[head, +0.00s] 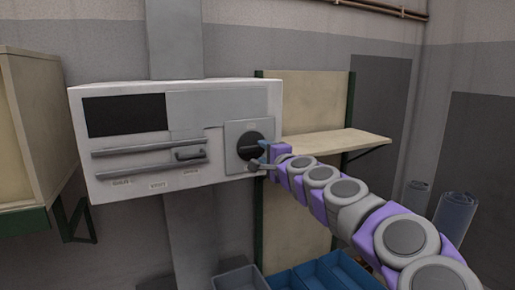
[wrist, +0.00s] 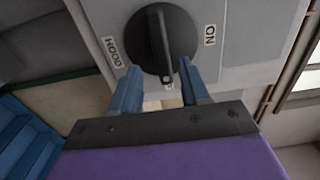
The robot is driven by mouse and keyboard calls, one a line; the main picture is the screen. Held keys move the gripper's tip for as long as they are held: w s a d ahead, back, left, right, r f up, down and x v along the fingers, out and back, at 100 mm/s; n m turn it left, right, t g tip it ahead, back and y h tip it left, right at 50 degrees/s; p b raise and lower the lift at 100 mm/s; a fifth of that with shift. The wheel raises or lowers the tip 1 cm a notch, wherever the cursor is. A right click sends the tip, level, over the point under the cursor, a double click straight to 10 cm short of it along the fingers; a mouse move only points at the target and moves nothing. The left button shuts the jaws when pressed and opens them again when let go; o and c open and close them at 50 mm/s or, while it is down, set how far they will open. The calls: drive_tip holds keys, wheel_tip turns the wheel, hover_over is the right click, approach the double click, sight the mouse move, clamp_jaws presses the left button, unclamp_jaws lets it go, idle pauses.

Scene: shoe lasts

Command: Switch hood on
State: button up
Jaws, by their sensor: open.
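The hood (head: 180,138) is a white box on the wall with a dark window on its left front. A round black knob (head: 250,146) sits on a grey plate at its right end. In the wrist view the knob (wrist: 161,42) has a raised ridge, with a "HOOD" label on its left and an "ON" label on its right. The ridge runs roughly along the gap of my gripper (wrist: 158,88). My gripper is open, its blue fingers on either side of the ridge's lower end. I cannot tell whether they touch it. In the head view my gripper (head: 261,156) is at the knob.
A wooden shelf (head: 335,143) on green posts is right of the hood. Blue bins (head: 320,275) stand below. Grey-blue rolls (head: 455,212) stand at the right. A cream cabinet (head: 35,125) is at the left. A handle (head: 189,155) sticks out from the hood's front.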

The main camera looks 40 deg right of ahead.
sight(256, 149)
drive_tip(key=w, duration=0.2)
drive_tip(key=w+a, duration=0.1)
drive_tip(key=w, duration=0.1)
drive_tip(key=shift+w+r, duration=0.1)
drive_tip(key=shift+r, duration=0.05)
drive_tip(key=shift+w+a, duration=0.2)
drive_tip(key=shift+w, duration=0.1)
drive_tip(key=shift+d, duration=1.1)
drive_tip(key=shift+c, duration=1.1)
drive_tip(key=shift+a, duration=0.55)
clamp_jaws()
